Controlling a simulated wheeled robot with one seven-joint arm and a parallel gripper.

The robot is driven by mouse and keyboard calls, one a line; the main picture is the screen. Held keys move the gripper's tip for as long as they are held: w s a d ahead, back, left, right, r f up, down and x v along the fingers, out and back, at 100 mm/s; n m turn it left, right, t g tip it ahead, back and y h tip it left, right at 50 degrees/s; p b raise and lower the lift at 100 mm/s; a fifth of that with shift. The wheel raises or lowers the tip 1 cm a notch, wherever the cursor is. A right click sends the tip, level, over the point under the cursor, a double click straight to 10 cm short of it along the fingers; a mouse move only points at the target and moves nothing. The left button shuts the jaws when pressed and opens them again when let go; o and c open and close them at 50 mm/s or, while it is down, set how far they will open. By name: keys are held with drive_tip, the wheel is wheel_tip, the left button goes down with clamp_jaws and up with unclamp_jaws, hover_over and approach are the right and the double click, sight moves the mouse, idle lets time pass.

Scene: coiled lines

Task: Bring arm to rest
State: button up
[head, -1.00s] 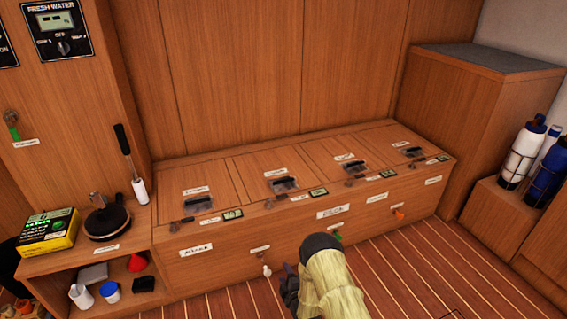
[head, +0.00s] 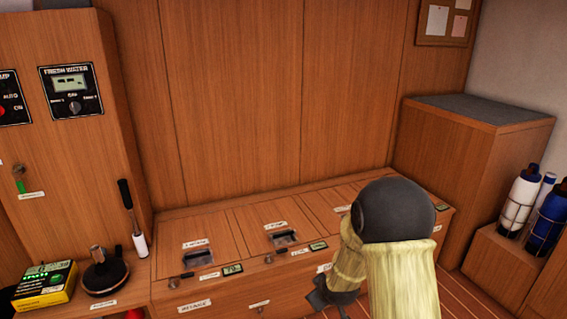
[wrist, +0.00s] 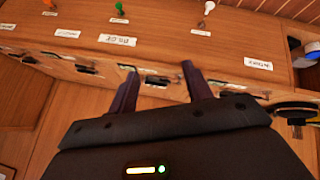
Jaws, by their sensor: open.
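My gripper (wrist: 158,85) is open and empty in the wrist view, its two dark fingers apart in front of the wooden locker bench (wrist: 180,40). In the head view my arm, in a pale yellow sleeve with a dark rounded joint, rises at the lower right in front of the bench (head: 190,225). It hides the right part of the bench top and much of its front. The gripper (head: 318,300) shows only in part, low beside the sleeve. I cannot tell how far it is from the bench front.
A small shelf at left holds a black winch-like item (head: 106,272) and a yellow-black box (head: 45,284). A white-and-black roller tool (head: 133,218) stands by the wall. A tall cabinet (head: 470,150) and bottles (head: 520,200) are at right. Striped floor (head: 470,300) shows at lower right.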

drive_tip(key=s+d+r+m+g+h+p, duration=0.15)
drive_tip(key=s+r+m, duration=0.25)
drive_tip(key=s+r, duration=0.5)
drive_tip(key=s+d+r+m+g+y+p, duration=0.1)
drive_tip(key=s+d+r+m+g+p, duration=0.25)
drive_tip(key=s, duration=0.95)
drive_tip(key=w+p+v, duration=0.2)
drive_tip(key=p+v, duration=0.9)
drive_tip(key=v, duration=0.1)
drive_tip(key=w+a+r+p+v, duration=0.1)
drive_tip(key=w+p+v, duration=0.2)
drive_tip(key=p+v, duration=0.9)
drive_tip(key=w+p+v, duration=0.2)
drive_tip(key=p+v, duration=1)
drive_tip(key=v, duration=0.1)
drive_tip(key=shift+w+a+r, duration=0.45)
drive_tip(key=shift+a+r, duration=0.05)
drive_tip(key=shift+r, duration=0.05)
drive_tip(key=shift+h, duration=0.25)
